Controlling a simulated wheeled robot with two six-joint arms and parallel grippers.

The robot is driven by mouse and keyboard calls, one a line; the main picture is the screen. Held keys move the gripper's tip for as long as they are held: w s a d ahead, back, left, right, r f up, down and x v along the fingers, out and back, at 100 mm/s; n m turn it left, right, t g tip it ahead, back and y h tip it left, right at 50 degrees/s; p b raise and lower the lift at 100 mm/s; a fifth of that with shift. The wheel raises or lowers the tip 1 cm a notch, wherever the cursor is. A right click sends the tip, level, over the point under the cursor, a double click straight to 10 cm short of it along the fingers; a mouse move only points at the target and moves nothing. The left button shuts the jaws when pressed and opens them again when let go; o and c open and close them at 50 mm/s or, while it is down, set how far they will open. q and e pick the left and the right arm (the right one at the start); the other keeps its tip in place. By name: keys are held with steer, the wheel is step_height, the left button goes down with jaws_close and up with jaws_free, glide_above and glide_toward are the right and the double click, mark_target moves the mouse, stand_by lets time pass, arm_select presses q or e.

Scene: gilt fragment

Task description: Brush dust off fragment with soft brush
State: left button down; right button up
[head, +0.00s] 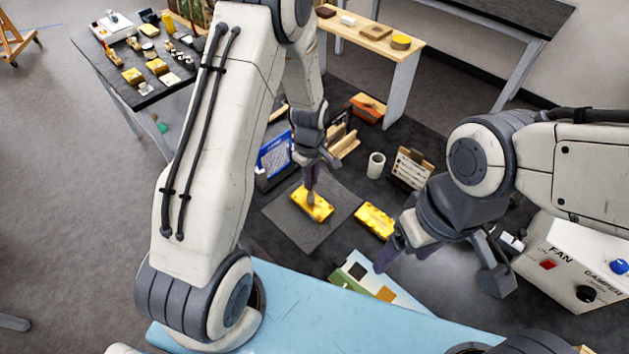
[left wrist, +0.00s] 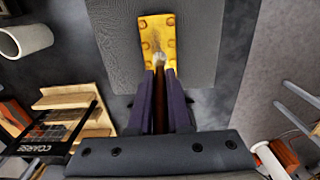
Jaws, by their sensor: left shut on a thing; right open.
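A gold, rectangular gilt fragment (head: 322,212) with raised bosses lies on a dark grey mat (head: 285,218). It also shows at the top of the left wrist view (left wrist: 153,24). My left gripper (head: 312,168) is shut on a soft brush (left wrist: 158,61) and points down over the fragment. The pale bristle tip overlaps the fragment's near end in the left wrist view; I cannot tell for sure if it touches. The handle is mostly hidden between the fingers. My right gripper (head: 442,262) is open and empty, to the right of the mat.
A second gold piece (head: 374,221) lies right of the mat. A white cup (head: 376,165), a small framed panel (head: 411,168) and a blue-framed board (head: 274,157) stand behind. A white box marked FAN and DAMPER (head: 567,276) is at right. A colour card (head: 369,281) lies in front.

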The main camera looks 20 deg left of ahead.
arm_select(q)
step_height(320, 180, up, 8)
steer(key=a+p, duration=0.1)
steer(key=p, duration=0.5)
steer(key=shift+w+a, duration=0.25)
steer(key=shift+w, duration=0.05)
arm_select(e)
steer(key=r, duration=0.5)
steer(key=shift+w+r, duration=0.3)
steer(key=shift+r, duration=0.1)
arm_select(q)
steer(key=shift+f, duration=0.1)
arm_select(e)
steer(key=shift+f, duration=0.1)
